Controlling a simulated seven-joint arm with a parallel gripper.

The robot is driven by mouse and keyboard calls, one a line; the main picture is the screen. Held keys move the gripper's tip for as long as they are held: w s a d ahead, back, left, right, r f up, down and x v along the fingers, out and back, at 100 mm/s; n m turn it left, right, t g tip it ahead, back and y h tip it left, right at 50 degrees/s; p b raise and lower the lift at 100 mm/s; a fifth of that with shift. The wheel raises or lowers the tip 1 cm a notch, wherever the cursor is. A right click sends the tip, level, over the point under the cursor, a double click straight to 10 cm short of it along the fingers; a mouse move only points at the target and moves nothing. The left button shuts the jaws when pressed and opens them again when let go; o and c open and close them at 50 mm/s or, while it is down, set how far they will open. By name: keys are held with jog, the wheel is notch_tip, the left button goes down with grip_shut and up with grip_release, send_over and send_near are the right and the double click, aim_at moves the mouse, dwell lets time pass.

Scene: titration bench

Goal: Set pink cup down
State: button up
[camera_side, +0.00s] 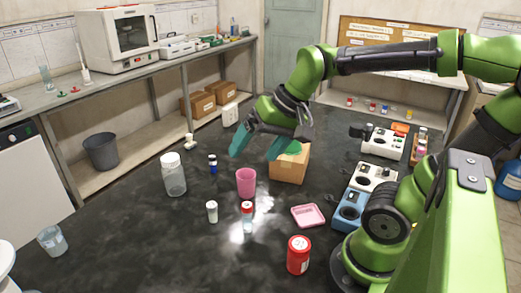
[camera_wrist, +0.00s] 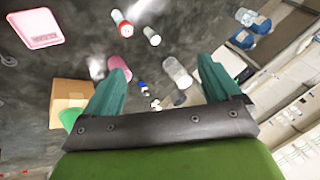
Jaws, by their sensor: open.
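The pink cup (camera_side: 246,182) stands upright on the dark bench top, in front of the cardboard box. It also shows in the wrist view (camera_wrist: 119,67), partly hidden by one finger. My gripper (camera_side: 256,147) is above and behind the cup in the side view, with its teal fingers spread wide. In the wrist view my gripper (camera_wrist: 160,92) has nothing between its fingers. The fingers look clear of the cup.
A cardboard box (camera_side: 290,163) stands right of the cup. A clear jar (camera_side: 173,176), small vials, a red jar (camera_side: 298,255) and a pink tray (camera_side: 308,215) stand around it. Devices (camera_side: 375,177) line the right. The bench's left front is mostly clear.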

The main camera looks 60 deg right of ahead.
jog(key=s+a+n, duration=0.1)
jog(key=s+a+n+t, duration=0.1)
jog(key=s, duration=0.1)
jog(key=shift+s+f+n+t, duration=0.15)
jog(key=shift+s+n+t, duration=0.1)
jog(key=shift+n+t, duration=0.05)
dwell(1.1)
